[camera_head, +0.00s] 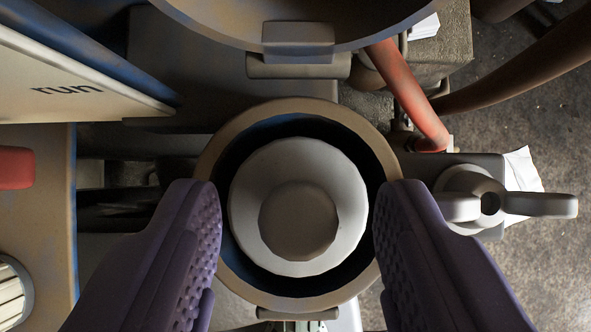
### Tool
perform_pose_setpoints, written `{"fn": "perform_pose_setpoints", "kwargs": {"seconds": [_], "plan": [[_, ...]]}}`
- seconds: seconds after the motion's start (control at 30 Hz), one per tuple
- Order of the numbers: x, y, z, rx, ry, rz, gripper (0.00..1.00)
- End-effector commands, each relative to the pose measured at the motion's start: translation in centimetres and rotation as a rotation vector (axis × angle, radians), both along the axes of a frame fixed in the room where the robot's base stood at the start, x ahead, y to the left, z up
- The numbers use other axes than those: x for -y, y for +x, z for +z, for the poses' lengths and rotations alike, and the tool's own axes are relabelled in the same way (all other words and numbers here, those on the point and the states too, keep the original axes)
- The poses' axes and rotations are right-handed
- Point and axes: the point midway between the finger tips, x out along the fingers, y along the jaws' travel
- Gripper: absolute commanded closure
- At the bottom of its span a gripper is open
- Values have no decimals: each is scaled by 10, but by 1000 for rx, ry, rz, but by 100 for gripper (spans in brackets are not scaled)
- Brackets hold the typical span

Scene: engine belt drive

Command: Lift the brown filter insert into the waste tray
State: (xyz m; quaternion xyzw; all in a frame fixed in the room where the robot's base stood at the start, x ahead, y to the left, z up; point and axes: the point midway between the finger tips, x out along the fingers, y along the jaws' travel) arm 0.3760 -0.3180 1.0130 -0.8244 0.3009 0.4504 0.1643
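A round housing (205,165) with a tan rim sits open in the middle of the view. Inside its dark well is a pale grey round piece (298,155) with a darker brownish-grey centre (298,221). It looks like the top of the filter insert, whose sides are hidden in the well. My gripper (298,195) has two purple, dimpled fingers. They are wide apart, one over each side of the rim, with the insert between them. Whether they touch the rim I cannot tell. No waste tray can be made out.
A raised round lid (400,22) with a hinge (298,50) stands at the top. A wing nut (490,200) juts out at the right. A red hose (405,92) runs at the upper right. A panel marked "run" (65,75) lies at the left.

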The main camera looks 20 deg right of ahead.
Motion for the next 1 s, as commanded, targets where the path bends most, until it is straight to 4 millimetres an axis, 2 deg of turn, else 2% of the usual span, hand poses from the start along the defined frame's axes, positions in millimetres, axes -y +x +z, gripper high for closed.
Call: {"fn": "perform_pose_setpoints", "kwargs": {"seconds": [0.03,0.2,0.23,0.67,0.87,1.0], "plan": [[0,0,0,0,0,0,57],[0,0,0,0,0,0,96],[0,0,0,0,0,0,100],[0,0,4,1,-1,0,100],[1,0,30,3,-1,-2,100],[1,0,63,3,-2,-2,100]]}}
